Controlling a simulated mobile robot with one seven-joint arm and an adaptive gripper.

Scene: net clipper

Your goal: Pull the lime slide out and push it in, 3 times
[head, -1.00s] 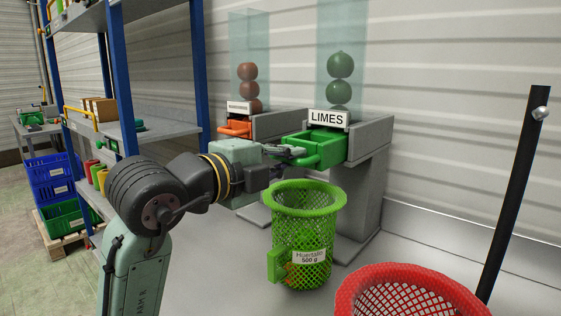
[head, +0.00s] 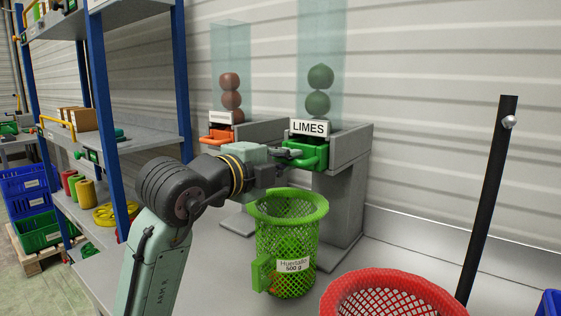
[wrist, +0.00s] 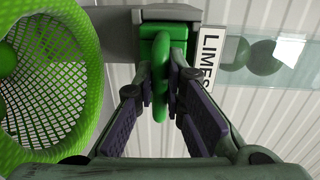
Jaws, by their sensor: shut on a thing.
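The lime slide (head: 310,153) is a bright green drawer with a looped handle, under the LIMES sign (head: 309,128) on a grey stand. Only a short front part of it shows outside the stand. My gripper (head: 288,155) reaches it from the left and is shut on its handle. In the wrist view, the gripper's pads (wrist: 160,88) close on the green handle (wrist: 159,108) from both sides. Green limes (head: 318,103) are stacked in the clear tube (head: 321,50) above. The inside of the slide is hidden.
A green mesh basket (head: 287,240) labelled 500 g stands below the slide, close under my arm. A red basket (head: 400,292) is at front right, near a black post (head: 487,200). An orange slide (head: 218,137) is to the left. A blue-post shelf (head: 182,70) stands further left.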

